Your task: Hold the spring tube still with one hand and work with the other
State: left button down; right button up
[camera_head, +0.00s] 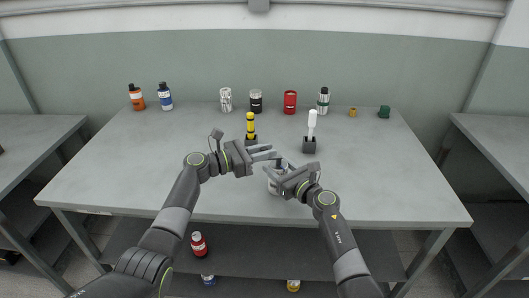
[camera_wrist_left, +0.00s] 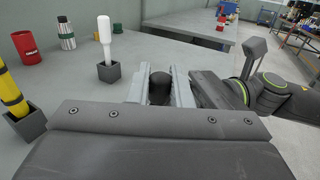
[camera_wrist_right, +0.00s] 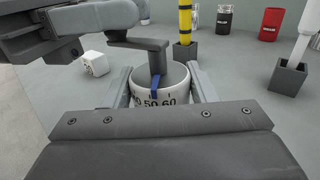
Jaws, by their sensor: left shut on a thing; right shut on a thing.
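A white round drum with a printed number scale (camera_wrist_right: 155,115) stands upright on the table; it shows in part in the head view (camera_head: 272,188). My right gripper (camera_head: 281,177) is shut on it, with one finger on each side. A blue strip (camera_wrist_right: 155,84) lies at its inner rim. My left gripper (camera_head: 274,153) is above and beside it, shut on a dark round-topped piece (camera_wrist_left: 160,88). A dark grey post (camera_wrist_right: 155,60) reaches down into the drum. I cannot tell which part is the spring tube.
A yellow-and-black tool (camera_head: 250,122) and a white-handled tool (camera_head: 312,121) stand in dark square holders just behind. A small white block (camera_wrist_right: 95,63) lies near the drum. Several cans and bottles (camera_head: 290,102) stand along the back.

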pick_arm(q)
jog(key=shift+w+f+m+g+h, duration=0.25)
jog(key=shift+w+m+g+h, duration=0.15)
jog(key=shift+m+g, duration=0.55)
jog(key=shift+w+g, duration=0.1)
jog(key=shift+g, duration=0.65)
jog(key=shift+m+g+h, duration=0.3)
jog(key=shift+m, duration=0.15)
jog(key=c, duration=1.4)
grip_release()
jog(key=shift+a+r, duration=0.1)
jog(key=shift+o, duration=0.2)
jog(key=shift+a+r, duration=0.1)
jog(key=shift+a, duration=0.05)
jog(key=v, duration=1.1)
jog(key=shift+a, duration=0.35)
